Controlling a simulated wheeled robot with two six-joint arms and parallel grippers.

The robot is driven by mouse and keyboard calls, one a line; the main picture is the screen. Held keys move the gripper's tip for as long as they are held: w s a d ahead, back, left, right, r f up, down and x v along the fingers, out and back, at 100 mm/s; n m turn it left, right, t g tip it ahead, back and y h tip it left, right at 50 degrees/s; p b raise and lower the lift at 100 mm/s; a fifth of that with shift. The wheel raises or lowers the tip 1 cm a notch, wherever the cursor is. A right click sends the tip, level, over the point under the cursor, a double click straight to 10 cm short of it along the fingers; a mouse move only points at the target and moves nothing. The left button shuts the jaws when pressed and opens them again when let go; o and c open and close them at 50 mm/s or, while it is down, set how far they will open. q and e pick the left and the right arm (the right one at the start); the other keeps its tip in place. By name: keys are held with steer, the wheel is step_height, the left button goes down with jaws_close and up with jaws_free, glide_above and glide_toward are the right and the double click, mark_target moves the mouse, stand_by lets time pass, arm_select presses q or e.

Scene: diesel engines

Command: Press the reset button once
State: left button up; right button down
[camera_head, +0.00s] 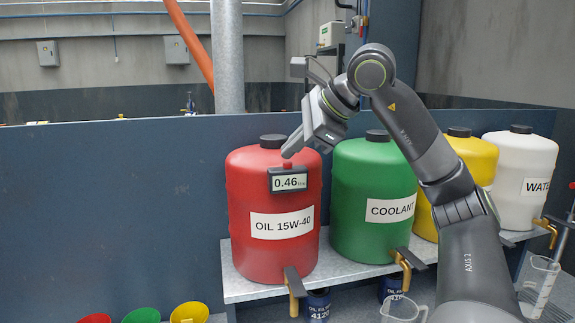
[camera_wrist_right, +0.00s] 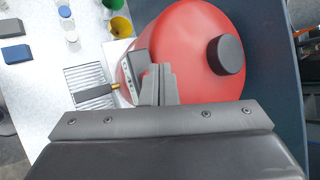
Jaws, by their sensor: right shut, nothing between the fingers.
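The red oil tank (camera_head: 270,200) carries a small display (camera_head: 288,183) reading 0.46. A small red button (camera_head: 287,164) sits on top of the display. My right gripper (camera_head: 287,152) is shut and empty, its tips just above the button; I cannot tell whether they touch it. In the right wrist view, the shut fingers (camera_wrist_right: 158,72) are beside the display housing (camera_wrist_right: 134,76), over the red tank (camera_wrist_right: 190,50). The button is not distinguishable there. My left gripper is not in view.
A green coolant tank (camera_head: 372,200), a yellow tank (camera_head: 475,155) and a white water tank (camera_head: 520,165) stand to the right on the shelf (camera_head: 340,272). Brass taps (camera_head: 293,300) jut out in front. Funnels (camera_head: 140,315) and a clear jug (camera_head: 402,310) are below.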

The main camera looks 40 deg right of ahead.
steer(key=shift+f+b, duration=0.35)
steer(key=shift+f, duration=0.15)
stand_by(0.7)
steer(key=shift+r, duration=0.15)
steer(key=shift+r+p, duration=0.75)
steer(key=shift+p, duration=0.2)
step_height(320, 180, up, 5)
steer(key=p, duration=0.5)
